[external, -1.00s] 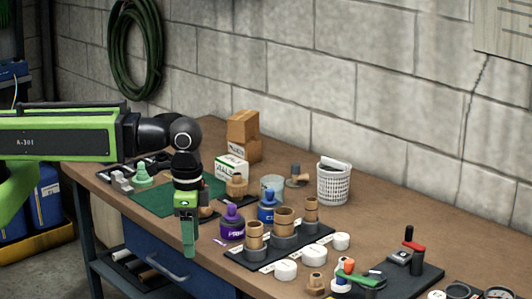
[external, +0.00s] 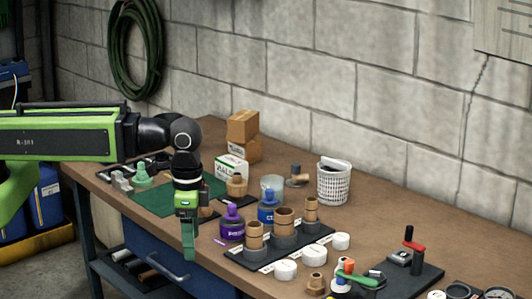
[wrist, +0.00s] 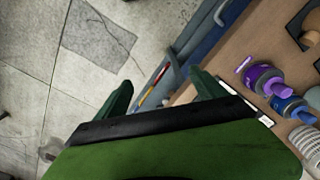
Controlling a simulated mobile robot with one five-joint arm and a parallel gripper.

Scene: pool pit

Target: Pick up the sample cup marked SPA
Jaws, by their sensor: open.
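Three tan-and-grey cups stand in a dark rack (external: 239,258) with white label strips: a near one (external: 254,237), a middle one (external: 284,221) and a far one (external: 311,212). I cannot read the labels, so I cannot tell which cup is marked SPA. My gripper (external: 189,255) points down at the bench's front edge, left of the rack, apart from the cups. In the wrist view my gripper (wrist: 160,90) has its green fingers wide apart with nothing between them. The rack's cups are not clearly visible there.
A purple bottle (external: 232,225) and a blue bottle (external: 267,207) stand behind the rack. White lids (external: 285,269) lie in front of it. A white basket (external: 334,183) stands farther back. Below my gripper are the blue drawer (external: 152,255) and floor.

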